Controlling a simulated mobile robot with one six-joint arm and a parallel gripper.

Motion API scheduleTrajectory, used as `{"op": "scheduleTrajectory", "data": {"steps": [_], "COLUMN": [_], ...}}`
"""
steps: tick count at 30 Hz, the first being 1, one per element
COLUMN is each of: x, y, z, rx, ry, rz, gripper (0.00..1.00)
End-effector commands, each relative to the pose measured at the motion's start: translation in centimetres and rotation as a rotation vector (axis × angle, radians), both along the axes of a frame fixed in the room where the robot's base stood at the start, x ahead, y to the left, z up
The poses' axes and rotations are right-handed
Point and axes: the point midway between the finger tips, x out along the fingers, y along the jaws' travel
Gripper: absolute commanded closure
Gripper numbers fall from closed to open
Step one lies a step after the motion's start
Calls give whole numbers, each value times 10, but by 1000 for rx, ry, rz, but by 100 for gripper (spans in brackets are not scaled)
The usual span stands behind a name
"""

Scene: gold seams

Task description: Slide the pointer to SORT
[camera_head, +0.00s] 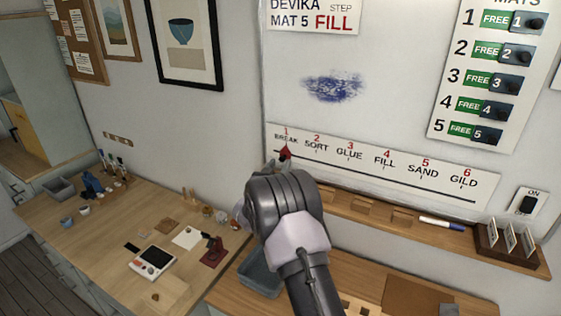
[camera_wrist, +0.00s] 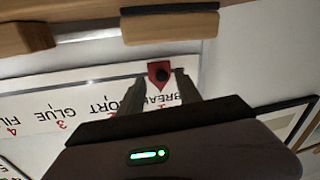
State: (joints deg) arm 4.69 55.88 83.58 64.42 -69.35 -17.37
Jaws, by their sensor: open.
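The red pointer (camera_head: 285,152) stands at 1 BREAK, the left end of the step strip (camera_head: 330,172) on the whiteboard. SORT (camera_head: 316,146) is the label just to its right. In the wrist view, which is upside down, the red pointer (camera_wrist: 159,73) with its dark knob shows between the tips of my gripper (camera_wrist: 158,84). The fingers are open, one on each side of the pointer; whether either touches it I cannot tell. In the head view my wrist hides most of my gripper (camera_head: 284,166).
A wooden ledge (camera_head: 345,207) with blocks and a marker (camera_head: 441,223) runs below the strip. A card holder (camera_head: 508,245) stands at its right end. A workbench (camera_head: 110,235) with small tools is at the left. A grey bin (camera_head: 258,275) sits below my arm.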

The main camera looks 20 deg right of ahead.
Motion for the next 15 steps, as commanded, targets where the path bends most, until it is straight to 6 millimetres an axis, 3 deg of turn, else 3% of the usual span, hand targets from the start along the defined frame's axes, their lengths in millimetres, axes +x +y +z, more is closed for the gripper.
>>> {"op": "scheduleTrajectory", "data": {"steps": [6, 14, 15], "x": [16, 18, 18], "y": [-15, -15, -15], "z": [0, 0, 0], "rx": [0, 0, 0], "ry": [0, 0, 0], "rz": [0, 1, 1], "gripper": [59, 59, 67]}}
